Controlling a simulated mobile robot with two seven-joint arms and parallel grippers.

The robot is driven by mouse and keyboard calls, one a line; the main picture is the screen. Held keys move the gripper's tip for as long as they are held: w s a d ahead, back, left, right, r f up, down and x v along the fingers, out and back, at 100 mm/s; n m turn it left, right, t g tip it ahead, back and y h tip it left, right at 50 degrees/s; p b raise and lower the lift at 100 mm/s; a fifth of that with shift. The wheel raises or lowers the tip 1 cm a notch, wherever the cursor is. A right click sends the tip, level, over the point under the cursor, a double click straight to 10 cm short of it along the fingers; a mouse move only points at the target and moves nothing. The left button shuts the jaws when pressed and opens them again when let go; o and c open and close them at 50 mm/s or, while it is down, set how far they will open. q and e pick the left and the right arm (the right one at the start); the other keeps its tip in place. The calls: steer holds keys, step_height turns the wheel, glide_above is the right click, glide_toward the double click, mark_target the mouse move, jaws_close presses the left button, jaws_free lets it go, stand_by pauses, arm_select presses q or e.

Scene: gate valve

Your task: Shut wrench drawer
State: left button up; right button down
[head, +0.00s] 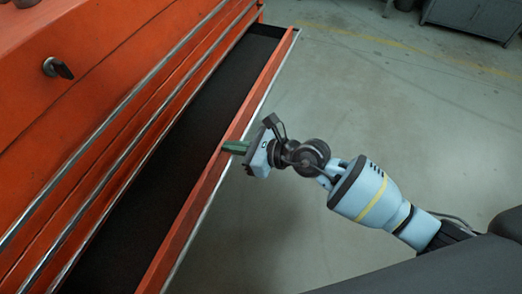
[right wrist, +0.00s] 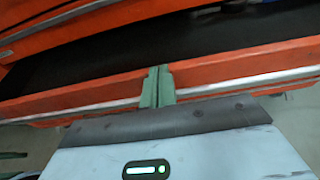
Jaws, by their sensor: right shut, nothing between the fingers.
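The wrench drawer is a long orange drawer (head: 265,84) with a black inner floor, standing open from the orange tool cabinet (head: 90,80). In the right wrist view, its orange front wall (right wrist: 230,77) with a silver strip crosses the picture. My right gripper (head: 226,147) is at the middle of the drawer front, with its green fingertips over the top edge. In the right wrist view, the two green fingers (right wrist: 158,85) are together against or just above the front wall, with nothing between them. I cannot tell whether they touch it. My left gripper is not in view.
Silver handle bars (head: 150,120) run along the closed drawers above. A black key or knob (head: 57,68) sticks out of the cabinet top part. The grey floor (head: 370,110) is clear right of the drawer. A grey cabinet (head: 475,15) stands far back.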

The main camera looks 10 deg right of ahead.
glide_above(201, 151)
steer(key=shift+s+d, duration=0.3)
steer(key=shift+d, duration=0.1)
steer(key=shift+w+a, duration=0.35)
steer(key=shift+a, duration=0.15)
steer(key=shift+d, duration=0.15)
